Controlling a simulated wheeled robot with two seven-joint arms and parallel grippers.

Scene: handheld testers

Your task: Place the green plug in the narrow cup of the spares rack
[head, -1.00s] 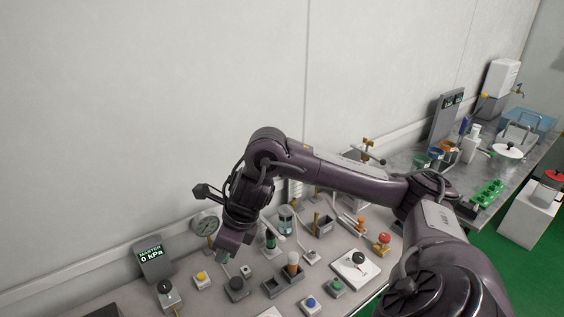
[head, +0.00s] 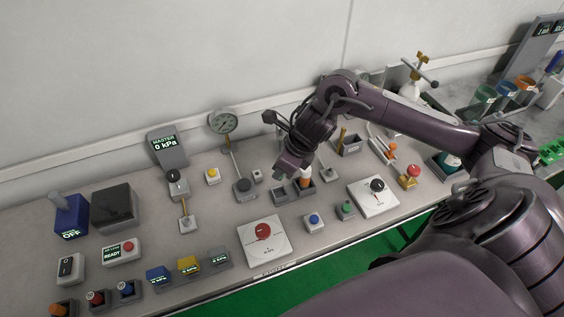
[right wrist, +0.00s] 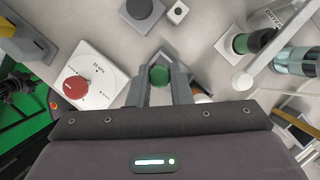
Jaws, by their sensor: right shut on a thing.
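My right gripper (head: 284,178) is low over the bench in the head view, at the spares rack (head: 281,195), a small grey holder with cup-like compartments. In the right wrist view the gripper (right wrist: 164,84) is shut on the green plug (right wrist: 160,75), which shows between its two grey fingers. The rack's right compartment (head: 305,188) holds an orange-and-white plug (head: 305,174). The arm hides part of the rack. I cannot tell which cup is the narrow one, or whether the green plug touches a cup. My left gripper is not in view.
A white panel with a red knob (head: 264,231) lies in front of the rack, with a blue button (head: 314,219) and a green button (head: 346,208) to its right. A round gauge (head: 222,121) stands behind left. Several small controls fill the bench's left.

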